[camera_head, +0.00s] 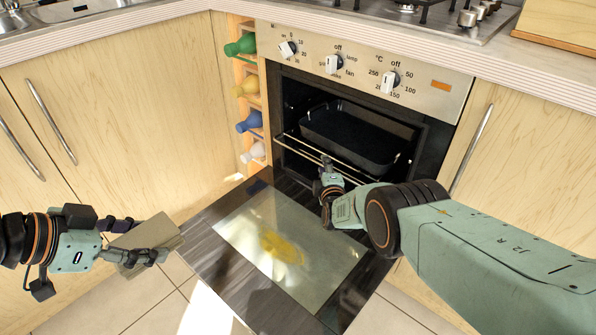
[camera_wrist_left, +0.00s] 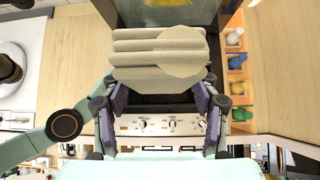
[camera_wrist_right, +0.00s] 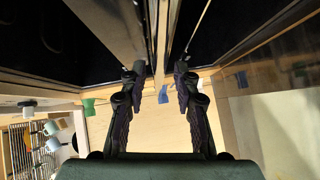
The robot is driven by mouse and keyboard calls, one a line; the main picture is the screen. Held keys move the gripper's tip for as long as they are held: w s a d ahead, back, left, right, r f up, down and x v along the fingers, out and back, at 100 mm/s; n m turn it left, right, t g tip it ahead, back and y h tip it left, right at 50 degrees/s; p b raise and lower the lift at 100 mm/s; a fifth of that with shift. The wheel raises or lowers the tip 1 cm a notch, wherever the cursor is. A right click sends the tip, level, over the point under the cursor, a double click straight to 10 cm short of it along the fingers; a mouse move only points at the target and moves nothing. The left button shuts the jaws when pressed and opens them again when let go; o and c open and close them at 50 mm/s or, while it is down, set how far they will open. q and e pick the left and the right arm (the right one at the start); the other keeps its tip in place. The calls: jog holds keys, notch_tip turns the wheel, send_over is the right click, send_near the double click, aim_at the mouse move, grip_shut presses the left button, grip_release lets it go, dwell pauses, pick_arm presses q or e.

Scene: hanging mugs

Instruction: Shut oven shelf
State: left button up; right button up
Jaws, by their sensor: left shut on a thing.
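The oven shelf (camera_head: 296,147) is a wire rack in the open oven, its front rail showing at the mouth of the cavity. A black baking tray (camera_head: 352,132) sits above it. My right gripper (camera_head: 326,168) is at the shelf's front rail, near its middle. In the right wrist view its fingertips (camera_wrist_right: 160,76) stand apart with a gap between them; contact with the rail is unclear. My left gripper (camera_head: 133,243) is shut on a flat beige slab (camera_head: 152,238), away from the oven at the left. The slab looks ridged in the left wrist view (camera_wrist_left: 150,55).
The oven door (camera_head: 225,215) is folded down, its glass panel (camera_head: 320,255) facing up below the shelf. Knobs (camera_head: 333,64) line the panel above. A narrow bottle rack (camera_head: 246,95) stands left of the oven. Wooden cabinets with handles (camera_head: 472,150) flank it.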

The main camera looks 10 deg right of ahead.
jog(key=shift+w, duration=0.15)
jog(key=shift+c, duration=0.4)
grip_shut()
dwell(0.4)
